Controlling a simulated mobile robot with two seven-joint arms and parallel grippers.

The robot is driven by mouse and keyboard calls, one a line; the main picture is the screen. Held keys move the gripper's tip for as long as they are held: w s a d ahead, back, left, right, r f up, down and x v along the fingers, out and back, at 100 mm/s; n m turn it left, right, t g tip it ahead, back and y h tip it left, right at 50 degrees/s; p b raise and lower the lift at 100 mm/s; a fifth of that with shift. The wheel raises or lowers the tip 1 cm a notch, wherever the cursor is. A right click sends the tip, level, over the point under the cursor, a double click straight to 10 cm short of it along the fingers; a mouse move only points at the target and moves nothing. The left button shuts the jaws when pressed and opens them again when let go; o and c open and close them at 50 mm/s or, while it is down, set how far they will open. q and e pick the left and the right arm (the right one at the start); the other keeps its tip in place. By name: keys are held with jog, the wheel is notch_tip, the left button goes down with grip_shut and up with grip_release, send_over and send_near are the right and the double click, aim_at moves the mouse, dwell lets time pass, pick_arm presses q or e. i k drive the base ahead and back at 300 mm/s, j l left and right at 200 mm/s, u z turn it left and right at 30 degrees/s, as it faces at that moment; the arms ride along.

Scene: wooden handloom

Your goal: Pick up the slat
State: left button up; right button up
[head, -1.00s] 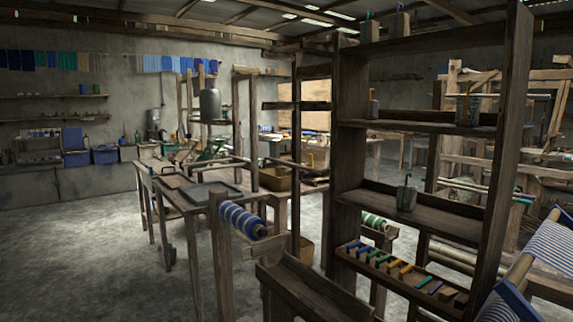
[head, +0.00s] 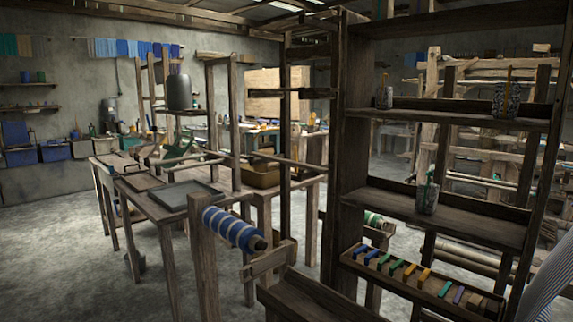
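I cannot tell which piece is the slat. Several wooden bars and boards are in view, and none stands out as a separate slat. A short wooden piece (head: 268,263) is beside the post at the lower middle; I cannot tell if it is loose or fixed. Neither of my grippers is in the head view.
A blue-white striped roll (head: 234,229) juts from a post. A table (head: 165,203) stands left. Grey floor (head: 60,260) is clear at left.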

aim_at(314, 168)
jog(key=j+z, duration=0.1)
jog(key=z, duration=2.45)
jog(key=k+j+z, duration=0.1)
jog(key=j, duration=0.45)
jog(key=k+j+z, duration=0.1)
jog(key=k+j, duration=0.2)
jog(key=j, duration=0.25)
jog(key=k+j+z, duration=0.1)
jog(key=j, duration=0.4)
jog(key=k+j, duration=0.35)
jog(key=j, duration=0.15)
jog(key=k+j+z, duration=0.15)
jog(key=j, duration=0.4)
jog(key=k+j+z, duration=0.1)
jog(key=k+j, duration=0.3)
jog(key=k+j+z, duration=0.1)
jog(key=k+j, duration=0.15)
jog(key=j, duration=0.25)
